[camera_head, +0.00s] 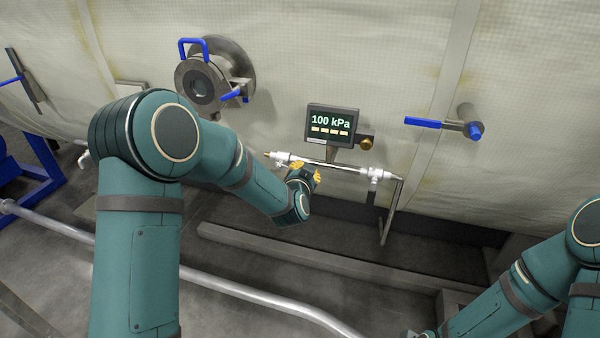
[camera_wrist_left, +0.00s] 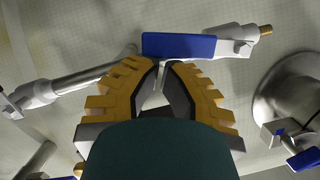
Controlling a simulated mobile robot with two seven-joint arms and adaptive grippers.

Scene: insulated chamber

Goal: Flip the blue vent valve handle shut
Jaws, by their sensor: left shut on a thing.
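The blue vent valve handle (camera_wrist_left: 178,46) shows in the left wrist view as a flat bar lying along the valve body (camera_wrist_left: 232,40), which has a brass tip. In the head view the valve body (camera_head: 281,157) sits at the left end of the thin pipe under the gauge; the handle is hidden there behind my gripper. My left gripper (camera_head: 304,174), with yellow ribbed fingers, is at this pipe. In the left wrist view its fingers (camera_wrist_left: 162,68) are closed together at the handle's lower edge, shut on it. The exact contact is partly hidden by the fingers.
A gauge (camera_head: 331,122) reads 100 kPa above the pipe (camera_head: 335,166). A round port (camera_head: 202,84) with blue handles is at upper left. Another blue handle (camera_head: 424,123) is on the wall at right. A floor rail (camera_head: 235,288) runs below. My right arm is at lower right.

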